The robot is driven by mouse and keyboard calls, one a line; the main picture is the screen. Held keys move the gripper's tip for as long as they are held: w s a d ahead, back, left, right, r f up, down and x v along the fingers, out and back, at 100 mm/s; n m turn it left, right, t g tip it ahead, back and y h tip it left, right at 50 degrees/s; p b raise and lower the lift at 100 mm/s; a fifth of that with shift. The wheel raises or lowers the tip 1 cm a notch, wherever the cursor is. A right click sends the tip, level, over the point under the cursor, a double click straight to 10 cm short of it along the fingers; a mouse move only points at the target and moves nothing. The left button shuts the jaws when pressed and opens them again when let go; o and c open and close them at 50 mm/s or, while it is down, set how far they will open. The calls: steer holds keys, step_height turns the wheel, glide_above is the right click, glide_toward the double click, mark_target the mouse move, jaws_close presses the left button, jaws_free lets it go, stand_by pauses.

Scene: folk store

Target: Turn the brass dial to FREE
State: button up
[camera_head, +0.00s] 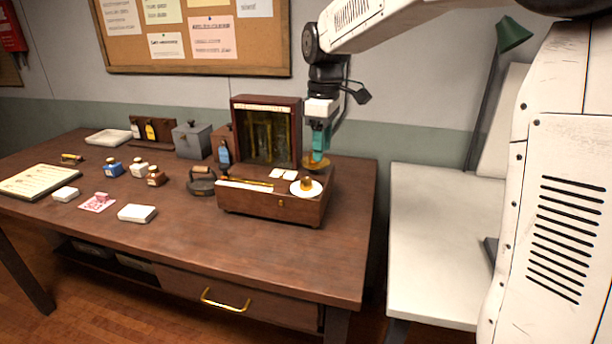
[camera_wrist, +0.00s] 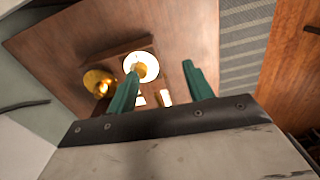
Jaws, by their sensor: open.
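A dark wooden box (camera_head: 262,206) with a raised glass-fronted back stands at the right of the desk. The brass dial (camera_head: 306,184), a knob on a round white plate, sits at the right of the box top. It also shows in the wrist view (camera_wrist: 141,69), by the tip of the left finger. Any lettering, including FREE, is too small to read. A round brass piece (camera_head: 316,163) stands behind the dial, below my fingers in the head view. My gripper (camera_head: 321,143), with green fingers, is open and empty above the box's back right. Its spread fingers show in the wrist view (camera_wrist: 160,67).
Two small white cards (camera_head: 282,174) lie on the box top. A dark iron-like object (camera_head: 201,183) stands left of the box. Small bottles (camera_head: 139,169), a grey tin (camera_head: 192,140) and an open book (camera_head: 42,180) occupy the left desk. The desk's front right is clear.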

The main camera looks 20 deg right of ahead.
mark_target(306, 179)
steer(key=w+f+n, duration=0.1)
steer(key=w, duration=0.1)
steer(key=w+f+n, duration=0.1)
steer(key=w+f, duration=0.1)
steer(key=w, duration=0.1)
steer(key=w+a+f, duration=0.1)
steer(key=w, duration=0.2)
steer(key=shift+w+f+n+g, duration=0.2)
steer(key=shift+f+n+g, duration=0.1)
steer(key=shift+f+n, duration=0.1)
steer(key=shift+w+f, duration=0.15)
steer(key=shift+f, duration=0.05)
steer(key=f, duration=0.7)
steer(key=shift+s+f, duration=0.15)
steer(key=shift+s, duration=0.05)
steer(key=c, duration=1)
steer(key=shift+o, duration=0.2)
